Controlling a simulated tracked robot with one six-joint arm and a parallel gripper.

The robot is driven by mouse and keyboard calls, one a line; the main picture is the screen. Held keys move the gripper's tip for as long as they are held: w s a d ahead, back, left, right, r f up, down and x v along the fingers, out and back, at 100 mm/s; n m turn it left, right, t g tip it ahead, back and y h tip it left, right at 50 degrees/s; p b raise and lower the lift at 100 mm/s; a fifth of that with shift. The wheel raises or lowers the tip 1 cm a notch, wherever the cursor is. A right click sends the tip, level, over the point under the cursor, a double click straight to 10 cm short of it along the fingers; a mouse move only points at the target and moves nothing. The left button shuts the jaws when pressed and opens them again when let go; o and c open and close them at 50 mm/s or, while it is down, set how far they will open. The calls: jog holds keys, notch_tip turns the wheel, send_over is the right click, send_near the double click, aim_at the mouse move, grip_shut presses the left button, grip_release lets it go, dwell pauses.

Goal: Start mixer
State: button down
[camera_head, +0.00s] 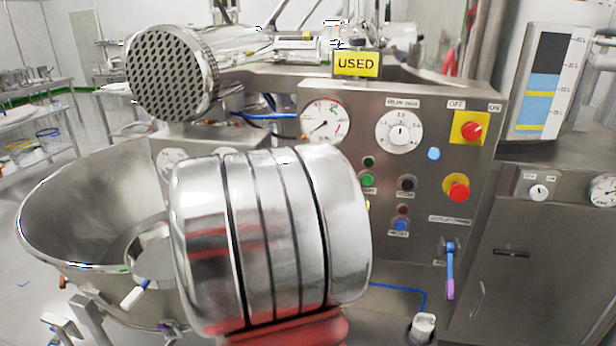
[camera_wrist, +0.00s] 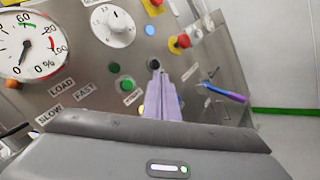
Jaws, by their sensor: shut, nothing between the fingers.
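The steel mixer control panel (camera_head: 340,95) stands ahead, with a green button (camera_head: 368,180), a black button (camera_head: 407,183) and a blue button (camera_head: 400,225). In the wrist view my gripper (camera_wrist: 157,76) is shut and empty, its lavender fingers pointing at the panel. The tips appear just below the black button (camera_wrist: 154,66); I cannot tell whether they touch the panel. The green button (camera_wrist: 127,86) lies left of the fingers. A red knob on yellow (camera_head: 471,130) sits under OFF/ON labels. My arm hides the gripper in the head view.
A red mushroom button (camera_head: 458,190) and a blue-handled lever (camera_head: 450,270) are at the panel's right. A steel bowl (camera_head: 60,225) stands at left. A yellow USED sign (camera_head: 356,64) tops the panel. A grey cabinet (camera_head: 540,280) stands at right.

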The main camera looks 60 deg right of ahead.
jog(key=shift+s+d+r+n, duration=0.15)
jog(key=shift+d+n, duration=0.15)
jog(key=shift+d, duration=0.3)
jog(key=shift+d, duration=0.1)
send_near(367, 180)
jog(key=s+d, duration=0.3)
jog(key=s, duration=0.2)
jog(key=shift+d, duration=0.25)
dwell(0.7)
dwell(1.1)
jog(key=shift+d+r, duration=0.1)
jog(key=shift+d, duration=0.25)
